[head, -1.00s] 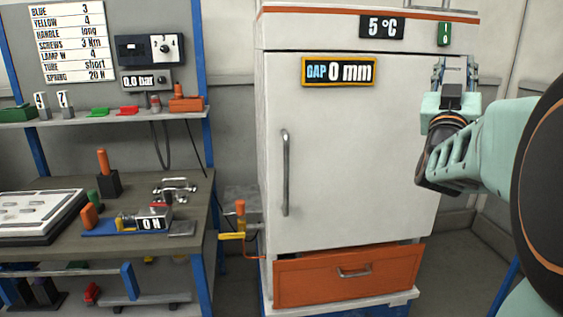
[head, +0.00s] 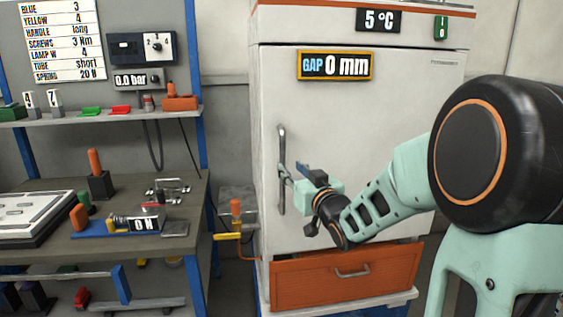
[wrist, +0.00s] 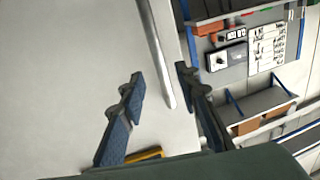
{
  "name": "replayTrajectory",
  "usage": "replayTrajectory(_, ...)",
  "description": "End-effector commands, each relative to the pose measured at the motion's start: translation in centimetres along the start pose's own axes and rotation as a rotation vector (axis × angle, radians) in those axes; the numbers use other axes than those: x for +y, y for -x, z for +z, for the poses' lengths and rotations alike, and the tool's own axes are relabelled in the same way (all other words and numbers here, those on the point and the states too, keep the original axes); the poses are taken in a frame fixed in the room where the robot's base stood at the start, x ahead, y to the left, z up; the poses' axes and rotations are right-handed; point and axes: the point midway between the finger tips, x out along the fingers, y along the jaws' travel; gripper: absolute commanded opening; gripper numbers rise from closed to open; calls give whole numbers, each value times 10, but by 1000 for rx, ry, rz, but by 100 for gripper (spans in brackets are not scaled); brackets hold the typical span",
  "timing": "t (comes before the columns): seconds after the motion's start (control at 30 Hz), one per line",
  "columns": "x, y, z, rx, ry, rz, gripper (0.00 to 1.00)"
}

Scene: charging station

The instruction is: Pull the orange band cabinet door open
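The white cabinet (head: 264,90) has an orange band (head: 400,4) along its top edge. Its white door (head: 370,120) looks closed, and the sign on it (head: 335,65) reads GAP 0 mm. A vertical grey bar handle (head: 282,143) is on the door's left side. My gripper (head: 292,171) is at the handle's middle height, just in front of it or beside it. In the wrist view my gripper (wrist: 159,76) is open and empty. The handle (wrist: 158,48) lies between the lines of its two blue fingers; I cannot tell whether they touch it.
An orange drawer (head: 310,285) sits under the door. A yellow valve lever (head: 229,236) and a workbench (head: 195,205) stand to the left. My arm covers the right lower part of the door.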

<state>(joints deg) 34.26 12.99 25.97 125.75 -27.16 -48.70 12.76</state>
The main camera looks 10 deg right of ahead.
Motion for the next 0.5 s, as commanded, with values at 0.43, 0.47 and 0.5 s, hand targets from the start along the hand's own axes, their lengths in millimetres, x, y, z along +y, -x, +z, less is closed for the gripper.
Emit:
replayTrajectory(0.43,0,-67,0,0,0,0,30)
replayTrajectory(0.47,0,-68,0,1,1,0,30)
replayTrajectory(0.5,0,-70,0,0,1,0,30)
